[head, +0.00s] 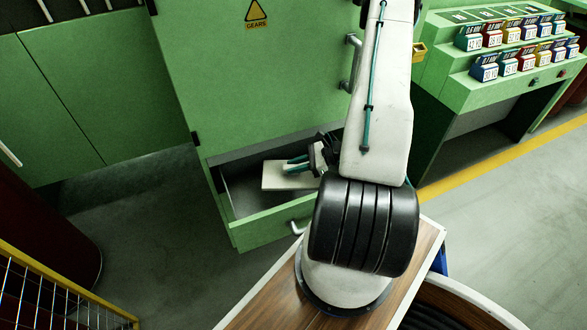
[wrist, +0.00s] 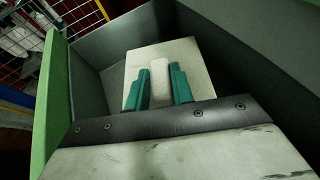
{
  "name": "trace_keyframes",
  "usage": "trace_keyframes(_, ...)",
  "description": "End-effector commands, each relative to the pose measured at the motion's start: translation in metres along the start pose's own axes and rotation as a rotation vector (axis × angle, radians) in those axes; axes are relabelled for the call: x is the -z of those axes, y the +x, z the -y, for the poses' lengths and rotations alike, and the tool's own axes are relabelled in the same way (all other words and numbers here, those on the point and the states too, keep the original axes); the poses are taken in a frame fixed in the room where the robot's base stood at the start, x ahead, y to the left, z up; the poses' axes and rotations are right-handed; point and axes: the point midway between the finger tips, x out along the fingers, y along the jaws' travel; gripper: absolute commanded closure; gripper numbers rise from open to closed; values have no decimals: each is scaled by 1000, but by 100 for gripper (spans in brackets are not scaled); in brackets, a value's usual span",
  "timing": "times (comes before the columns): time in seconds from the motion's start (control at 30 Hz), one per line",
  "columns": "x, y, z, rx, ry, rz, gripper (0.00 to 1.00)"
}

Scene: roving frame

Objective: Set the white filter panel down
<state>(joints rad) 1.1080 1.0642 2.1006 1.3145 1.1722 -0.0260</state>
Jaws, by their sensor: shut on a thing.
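The white filter panel (head: 280,176) is a flat pale plate with a raised bar along its middle, which shows in the wrist view (wrist: 192,69). My gripper (head: 296,163) is shut on that bar; its two teal fingers stand on either side of it in the wrist view (wrist: 161,84). The panel is inside or just above the open green drawer (head: 268,225) at the foot of the green cabinet. I cannot tell whether its underside touches the drawer floor. Part of the panel is hidden behind my arm.
The green cabinet (head: 250,80) rises behind the drawer, with a handle (head: 352,62) on its front. A console with several coloured blocks (head: 510,62) stands at the right. A yellow-railed mesh fence (head: 60,290) is at the lower left. Floor left of the drawer is clear.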

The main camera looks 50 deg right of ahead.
Motion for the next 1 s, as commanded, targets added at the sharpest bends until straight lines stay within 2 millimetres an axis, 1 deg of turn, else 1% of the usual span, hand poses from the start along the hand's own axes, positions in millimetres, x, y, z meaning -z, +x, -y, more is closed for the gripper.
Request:
trace_keyframes(0.03, 8, 4, -1, -1, 4, 1, 100)
trace_keyframes(0.13, 18, 7, 3, 0, 0, 0, 100)
trace_keyframes(0.43, 20, 7, 4, 1, 1, 0, 100)
trace_keyframes(0.8, 30, 12, 4, 1, 1, 0, 100)
trace_keyframes(0.9, 30, 12, 4, 1, 1, 0, 100)
trace_keyframes(0.93, 30, 12, 4, 1, 1, 0, 71)
trace_keyframes(1.0, 30, 12, 4, 1, 1, 0, 55)
